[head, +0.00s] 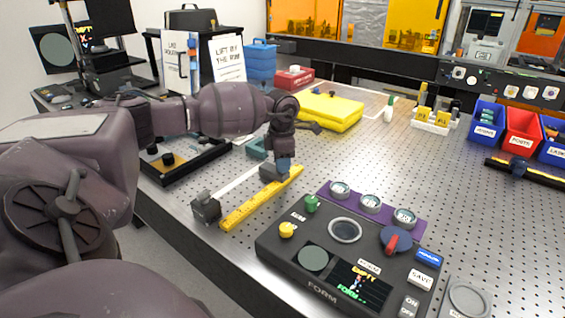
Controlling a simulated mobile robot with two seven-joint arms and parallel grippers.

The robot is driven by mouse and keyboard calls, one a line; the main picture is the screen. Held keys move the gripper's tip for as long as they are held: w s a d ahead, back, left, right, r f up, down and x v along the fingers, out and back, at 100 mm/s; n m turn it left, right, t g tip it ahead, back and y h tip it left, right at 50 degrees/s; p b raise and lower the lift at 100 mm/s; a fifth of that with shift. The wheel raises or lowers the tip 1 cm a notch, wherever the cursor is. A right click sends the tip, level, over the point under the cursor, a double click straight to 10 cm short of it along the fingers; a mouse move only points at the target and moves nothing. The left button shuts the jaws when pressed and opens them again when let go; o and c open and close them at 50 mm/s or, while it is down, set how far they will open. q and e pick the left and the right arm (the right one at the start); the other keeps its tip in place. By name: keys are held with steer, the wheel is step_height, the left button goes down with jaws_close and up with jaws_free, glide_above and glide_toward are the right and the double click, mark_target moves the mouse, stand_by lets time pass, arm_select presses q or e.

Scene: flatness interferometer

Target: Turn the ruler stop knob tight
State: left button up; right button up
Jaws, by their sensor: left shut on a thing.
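A yellow ruler (240,212) lies slantwise on the perforated metal table, left of the dark control console. A dark grey stop block (270,173) sits at the ruler's far end. My left gripper (283,166) points down at this stop from above and is shut on its knob. The fingers hide most of the knob, so I cannot tell how far it is turned. My right gripper is not in view.
The FORM console (325,290) with knobs and screens stands in front, right of the ruler. A small black block (206,208) is left of the ruler. A yellow folded cloth (330,110) lies behind. Blue and red bins (520,132) stand right. The table's centre right is clear.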

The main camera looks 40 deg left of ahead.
arm_select(q)
steer(key=shift+r, duration=0.1)
steer(key=o, duration=0.9)
step_height(320, 180, up, 11)
steer(key=shift+f, duration=0.15)
stand_by(0.6)
